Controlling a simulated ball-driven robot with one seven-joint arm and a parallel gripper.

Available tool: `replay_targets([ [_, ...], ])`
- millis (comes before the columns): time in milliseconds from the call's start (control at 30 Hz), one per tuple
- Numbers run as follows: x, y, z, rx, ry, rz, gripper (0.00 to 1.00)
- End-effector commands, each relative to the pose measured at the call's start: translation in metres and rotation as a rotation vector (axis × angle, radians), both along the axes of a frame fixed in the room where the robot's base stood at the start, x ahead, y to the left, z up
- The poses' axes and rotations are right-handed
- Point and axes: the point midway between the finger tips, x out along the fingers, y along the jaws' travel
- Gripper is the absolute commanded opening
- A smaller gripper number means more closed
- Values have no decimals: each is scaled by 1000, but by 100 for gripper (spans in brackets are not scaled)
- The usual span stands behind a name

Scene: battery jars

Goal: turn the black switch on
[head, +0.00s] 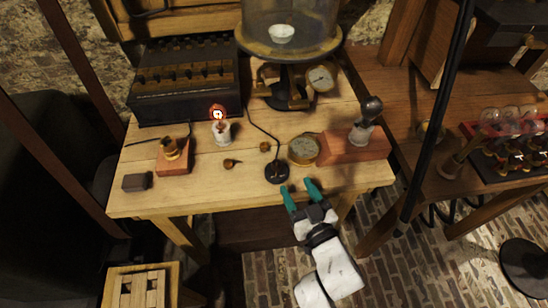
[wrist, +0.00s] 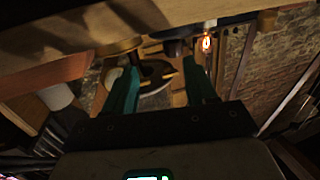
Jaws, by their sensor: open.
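A round black switch (head: 277,172) with a small knob on top sits near the front edge of the wooden table. A dark cord runs from it toward the back. Whether it is on or off is too small to tell. My gripper (head: 299,186) is open, with its two green fingers at the table's front edge, just right of and in front of the switch, apart from it. In the wrist view my gripper (wrist: 160,70) has nothing between its fingers. A lit bulb (head: 217,115) glows on a white base; its glow also shows in the wrist view (wrist: 207,42).
A brass round gauge (head: 303,150) and a red-brown block with an unlit lamp (head: 362,134) stand right of the switch. A small brass piece (head: 231,162) and a block with a brass fitting (head: 174,156) lie left. A glass bell jar (head: 291,22) stands behind.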

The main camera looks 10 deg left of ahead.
Motion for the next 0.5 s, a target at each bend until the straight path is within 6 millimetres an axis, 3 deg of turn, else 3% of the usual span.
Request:
replay_targets([
  [233,0,19,3,32,-34,51,56],
  [500,37,42,4,32,-35,48,56],
])
